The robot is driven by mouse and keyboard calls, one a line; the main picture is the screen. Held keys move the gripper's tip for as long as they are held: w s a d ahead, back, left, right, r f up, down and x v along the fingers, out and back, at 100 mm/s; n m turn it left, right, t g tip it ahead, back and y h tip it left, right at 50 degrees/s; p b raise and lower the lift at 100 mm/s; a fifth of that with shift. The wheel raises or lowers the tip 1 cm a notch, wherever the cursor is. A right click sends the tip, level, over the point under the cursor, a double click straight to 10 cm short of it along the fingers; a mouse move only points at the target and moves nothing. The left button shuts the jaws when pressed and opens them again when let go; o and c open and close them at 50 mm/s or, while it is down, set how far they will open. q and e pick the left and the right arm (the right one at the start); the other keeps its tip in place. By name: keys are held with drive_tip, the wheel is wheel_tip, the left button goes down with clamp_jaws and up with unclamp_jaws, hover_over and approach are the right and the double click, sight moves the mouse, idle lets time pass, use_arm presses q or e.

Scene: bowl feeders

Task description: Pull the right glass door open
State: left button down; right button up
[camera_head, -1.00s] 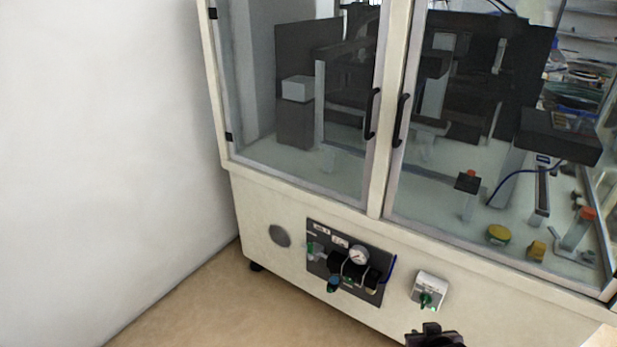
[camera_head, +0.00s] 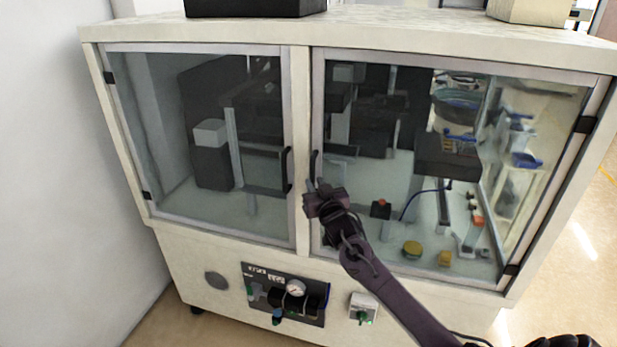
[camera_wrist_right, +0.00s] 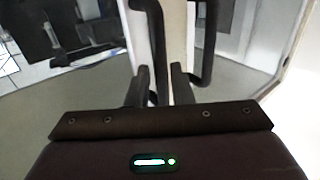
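The right glass door (camera_head: 400,150) of the cabinet is shut in its frame. Its black bar handle (camera_head: 315,164) stands upright at the door's left edge. My right gripper (camera_head: 318,186) is at the lower end of this handle, its arm coming in from the lower right. In the right wrist view, the handle (camera_wrist_right: 158,40) runs down between the two fingers of my right gripper (camera_wrist_right: 160,78). The fingers are apart, with a gap beside the bar, so they look open around it. My left gripper is not in view.
The left glass door (camera_head: 215,150) is shut, and its handle (camera_head: 287,168) is close beside the right one. A pressure gauge panel (camera_head: 285,293) and a switch box (camera_head: 363,308) are below the doors. A white wall (camera_head: 50,150) stands at the left.

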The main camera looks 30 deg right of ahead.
sight(313, 181)
drive_tip(key=shift+x, duration=1.7)
drive_tip(key=shift+c, duration=0.2)
clamp_jaws()
